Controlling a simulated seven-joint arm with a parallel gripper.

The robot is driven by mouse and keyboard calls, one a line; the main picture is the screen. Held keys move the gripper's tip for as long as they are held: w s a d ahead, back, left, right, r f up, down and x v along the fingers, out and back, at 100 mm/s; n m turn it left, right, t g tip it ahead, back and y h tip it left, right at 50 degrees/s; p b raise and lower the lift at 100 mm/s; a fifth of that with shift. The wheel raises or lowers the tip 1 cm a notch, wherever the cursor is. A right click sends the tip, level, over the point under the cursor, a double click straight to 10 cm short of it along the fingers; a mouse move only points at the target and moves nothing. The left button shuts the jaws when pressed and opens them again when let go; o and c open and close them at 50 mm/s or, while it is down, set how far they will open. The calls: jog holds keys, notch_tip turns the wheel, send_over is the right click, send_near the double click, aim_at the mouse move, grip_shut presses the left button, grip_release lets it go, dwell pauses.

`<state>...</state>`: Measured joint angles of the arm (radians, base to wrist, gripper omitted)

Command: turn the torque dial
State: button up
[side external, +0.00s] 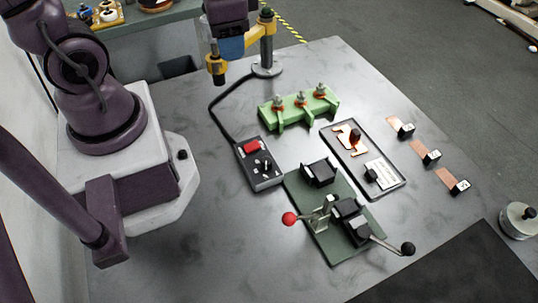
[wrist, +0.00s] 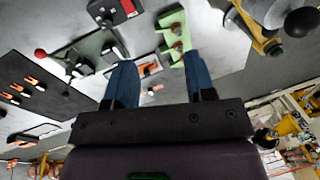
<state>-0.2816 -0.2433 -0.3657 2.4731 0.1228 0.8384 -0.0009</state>
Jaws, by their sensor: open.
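A small dark control box (side external: 258,166) lies on the grey table, with a red panel and a black knob (side external: 262,163) that looks like the torque dial. A black cable links it to the post stand behind. In the wrist view the box (wrist: 115,14) is cut by the top edge. My gripper (side external: 230,47) is high at the back, beside the yellow arm of the post, well away from the box. In the wrist view my gripper (wrist: 160,75) has its two blue fingers wide apart with nothing between them. The knob's markings are too small to read.
The post stand (side external: 266,66) holds a yellow arm and driver (side external: 216,66) close to my gripper. A green fixture (side external: 298,108), a dark tray (side external: 385,185) and a green lever plate (side external: 335,251) lie around the box. Copper strips (side external: 446,178) lie at right.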

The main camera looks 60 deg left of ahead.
jog(key=d+f+m+g, duration=0.2)
jog(key=d+f+m, duration=0.2)
jog(key=f, duration=0.4)
jog(key=m+t+h, duration=0.1)
jog(key=m+h, duration=0.1)
jog(key=m, duration=0.1)
send_near(266, 160)
notch_tip(266, 160, down, 9)
jog(key=shift+f, duration=0.2)
jog(key=shift+c, duration=0.5)
grip_shut()
